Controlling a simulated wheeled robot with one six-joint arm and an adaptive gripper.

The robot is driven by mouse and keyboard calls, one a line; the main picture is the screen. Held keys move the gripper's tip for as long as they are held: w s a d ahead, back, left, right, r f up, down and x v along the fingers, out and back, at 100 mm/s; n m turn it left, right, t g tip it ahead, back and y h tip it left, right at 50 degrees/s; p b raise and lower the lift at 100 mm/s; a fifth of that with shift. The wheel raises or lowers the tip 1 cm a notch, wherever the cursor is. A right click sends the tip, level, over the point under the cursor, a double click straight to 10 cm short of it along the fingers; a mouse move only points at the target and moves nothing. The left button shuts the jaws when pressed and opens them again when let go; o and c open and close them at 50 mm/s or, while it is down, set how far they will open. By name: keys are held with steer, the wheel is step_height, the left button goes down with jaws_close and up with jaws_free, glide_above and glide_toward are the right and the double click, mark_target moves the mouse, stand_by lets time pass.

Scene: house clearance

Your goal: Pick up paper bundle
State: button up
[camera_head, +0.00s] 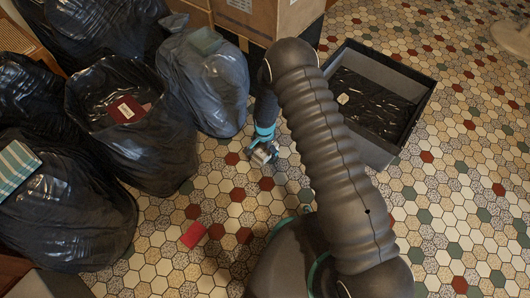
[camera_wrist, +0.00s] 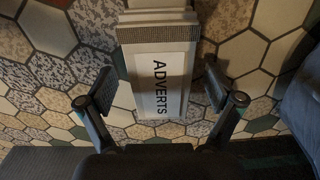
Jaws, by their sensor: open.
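The paper bundle (camera_wrist: 160,82) is a pale stack with a white label reading "ADVERTS". In the wrist view it lies on the hexagon-tiled floor, with a band across its upper part. My gripper (camera_wrist: 159,88) is open, with one finger on each side of the bundle and a visible gap on both sides. In the head view my gripper (camera_head: 263,150) is low over the floor beside the arm. The bundle there is small and partly hidden, so its outline is hard to tell from the fingers.
Several dark bin bags (camera_head: 120,120) crowd the left, and a grey-blue bag (camera_head: 205,85) stands close to my gripper. An open dark box (camera_head: 427,100) is at the right. Cardboard boxes (camera_head: 265,18) stand behind. A red item (camera_head: 193,235) lies on the floor. The right-hand floor is mostly clear.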

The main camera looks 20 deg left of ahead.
steer(key=shift+f, duration=0.1)
steer(key=c, duration=1.3)
